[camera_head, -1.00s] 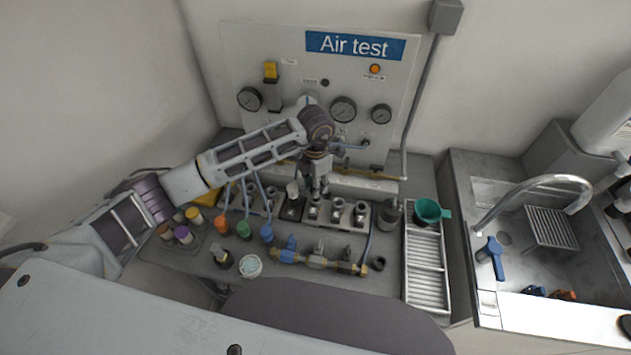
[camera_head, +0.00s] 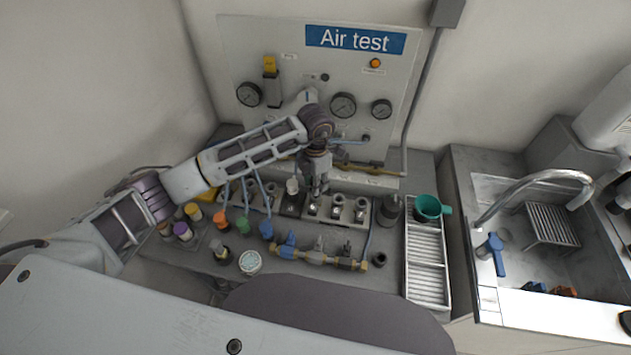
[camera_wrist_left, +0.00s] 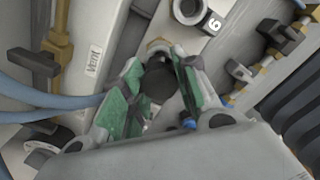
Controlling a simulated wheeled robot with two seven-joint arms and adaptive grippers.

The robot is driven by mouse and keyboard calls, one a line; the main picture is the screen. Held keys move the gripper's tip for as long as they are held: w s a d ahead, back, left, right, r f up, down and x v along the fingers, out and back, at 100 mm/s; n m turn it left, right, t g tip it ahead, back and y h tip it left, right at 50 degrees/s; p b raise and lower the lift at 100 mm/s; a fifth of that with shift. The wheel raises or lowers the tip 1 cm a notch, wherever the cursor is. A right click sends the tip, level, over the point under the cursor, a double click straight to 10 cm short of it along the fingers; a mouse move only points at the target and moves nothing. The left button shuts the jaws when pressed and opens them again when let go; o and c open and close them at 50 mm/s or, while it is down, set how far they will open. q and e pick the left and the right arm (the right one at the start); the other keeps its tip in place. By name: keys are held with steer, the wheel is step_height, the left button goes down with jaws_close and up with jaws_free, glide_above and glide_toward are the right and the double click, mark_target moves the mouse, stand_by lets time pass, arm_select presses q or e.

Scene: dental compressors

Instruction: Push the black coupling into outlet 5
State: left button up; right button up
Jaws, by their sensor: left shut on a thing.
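My left gripper (camera_head: 319,187) is over the row of metal outlets on the bench, pointing down. In the left wrist view its green-padded fingers (camera_wrist_left: 153,92) are shut on a round black coupling (camera_wrist_left: 158,80). The neighbouring outlet (camera_wrist_left: 188,9) has a tag marked 6 (camera_wrist_left: 212,23). My right gripper is not in view.
Blue hoses with orange, green and blue ends (camera_head: 245,228) hang at the left of the outlets. A brass manifold with a blue valve (camera_head: 318,257) lies in front.

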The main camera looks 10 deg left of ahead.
arm_select(q)
steer(key=shift+f+b, duration=1.1)
steer(key=shift+f, duration=0.2)
steer(key=o, duration=1.1)
steer(key=shift+r, duration=0.95)
step_height(320, 180, up, 10)
steer(key=shift+r, duration=0.1)
